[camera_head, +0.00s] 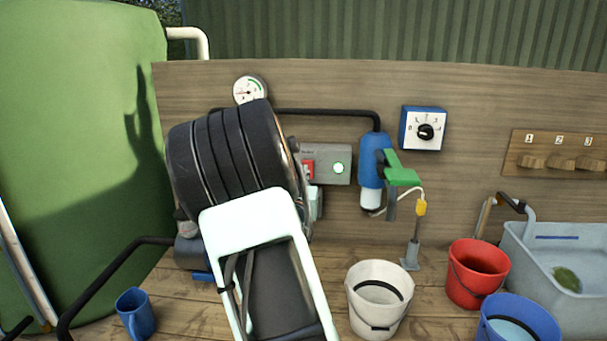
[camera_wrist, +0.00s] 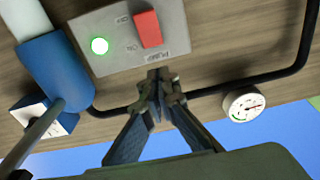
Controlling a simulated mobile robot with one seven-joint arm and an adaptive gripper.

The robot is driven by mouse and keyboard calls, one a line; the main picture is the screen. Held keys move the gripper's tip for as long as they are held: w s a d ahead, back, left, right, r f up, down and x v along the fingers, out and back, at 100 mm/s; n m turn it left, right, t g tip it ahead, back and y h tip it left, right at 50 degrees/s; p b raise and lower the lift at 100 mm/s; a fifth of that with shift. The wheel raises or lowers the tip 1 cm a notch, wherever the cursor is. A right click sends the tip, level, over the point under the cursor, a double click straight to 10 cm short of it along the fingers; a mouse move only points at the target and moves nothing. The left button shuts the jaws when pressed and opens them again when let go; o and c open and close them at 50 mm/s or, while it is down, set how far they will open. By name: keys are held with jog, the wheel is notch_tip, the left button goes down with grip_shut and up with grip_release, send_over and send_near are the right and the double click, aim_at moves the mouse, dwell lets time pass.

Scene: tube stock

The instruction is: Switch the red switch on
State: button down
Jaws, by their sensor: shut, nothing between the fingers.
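The red switch (camera_wrist: 148,29) is a rocker on a grey box marked PUMP (camera_wrist: 115,58), fixed to the wooden wall. It also shows in the head view (camera_head: 309,169), partly behind my arm. A round lamp (camera_wrist: 99,46) on the box shows bright with a green rim; it shows in the head view too (camera_head: 339,168). My gripper (camera_wrist: 158,74) is shut and empty. In the wrist view its fingertips are at the box's edge, just below the switch; I cannot tell whether they touch the box. In the head view my arm hides the fingers.
A black pipe (camera_head: 325,112) runs along the wall to a blue cylinder (camera_head: 371,160) beside the box. A gauge (camera_head: 250,90) is above, a dial (camera_head: 425,130) to the right. Buckets (camera_head: 377,300) and a blue mug (camera_head: 135,312) stand on the bench.

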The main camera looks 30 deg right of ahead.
jog(key=shift+s+a+r, duration=0.25)
jog(key=shift+s+a, duration=0.55)
jog(key=shift+s, duration=0.25)
jog(key=shift+s+a+r, duration=0.25)
jog(key=shift+s+a, duration=0.55)
jog(key=shift+s, duration=0.25)
